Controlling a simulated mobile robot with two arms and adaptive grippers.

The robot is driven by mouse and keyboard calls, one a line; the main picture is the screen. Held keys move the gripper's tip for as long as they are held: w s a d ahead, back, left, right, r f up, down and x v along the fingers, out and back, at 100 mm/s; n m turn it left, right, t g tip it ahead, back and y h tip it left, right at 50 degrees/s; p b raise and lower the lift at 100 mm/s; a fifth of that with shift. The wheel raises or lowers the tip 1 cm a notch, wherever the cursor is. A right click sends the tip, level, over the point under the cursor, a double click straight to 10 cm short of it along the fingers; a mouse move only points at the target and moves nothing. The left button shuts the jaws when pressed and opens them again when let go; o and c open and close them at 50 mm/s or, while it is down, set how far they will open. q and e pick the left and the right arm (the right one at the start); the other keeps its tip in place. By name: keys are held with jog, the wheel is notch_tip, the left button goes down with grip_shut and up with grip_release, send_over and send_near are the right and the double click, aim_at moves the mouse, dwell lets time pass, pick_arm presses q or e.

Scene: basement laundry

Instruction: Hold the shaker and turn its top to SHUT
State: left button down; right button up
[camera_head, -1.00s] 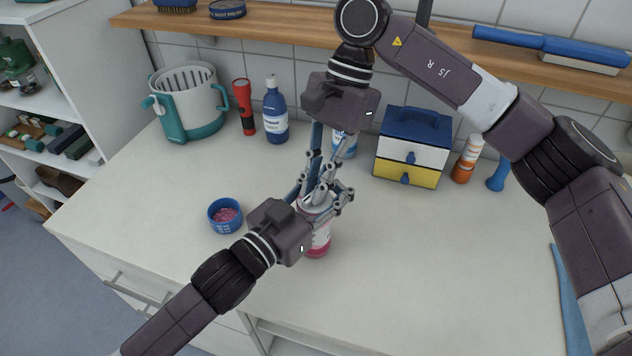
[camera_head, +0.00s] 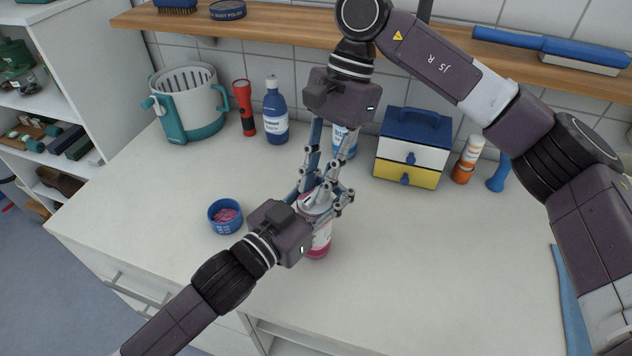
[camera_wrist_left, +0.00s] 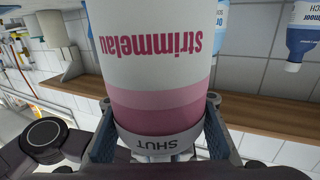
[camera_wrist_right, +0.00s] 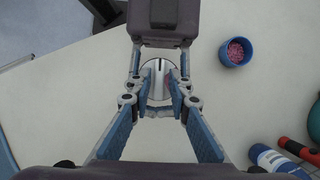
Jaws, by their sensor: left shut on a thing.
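The shaker (camera_head: 318,243) is white with pink bands and stands upright on the counter. In the left wrist view the shaker (camera_wrist_left: 158,75) appears upside down, with SHUT printed on its grey band (camera_wrist_left: 168,143). My left gripper (camera_wrist_left: 160,108) is shut around the shaker's upper body. My right gripper (camera_wrist_right: 161,85) comes from above, its fingers parted on either side of the silver top (camera_wrist_right: 158,66). A thin raised bar on the top shows between the fingertips, with gaps beside it. The fingers hide much of the top in the head view.
A blue bowl (camera_head: 225,216) with pink contents stands left of the shaker. A blue bottle (camera_head: 276,112), red flashlight (camera_head: 244,108), basket (camera_head: 190,105) and drawer box (camera_head: 411,150) stand along the wall. The counter (camera_head: 430,260) at right is clear.

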jog(key=v, duration=1.1)
jog(key=shift+r, duration=0.15)
pick_arm(q)
jog(key=c, duration=1.1)
grip_release()
jog(key=shift+c, duration=0.2)
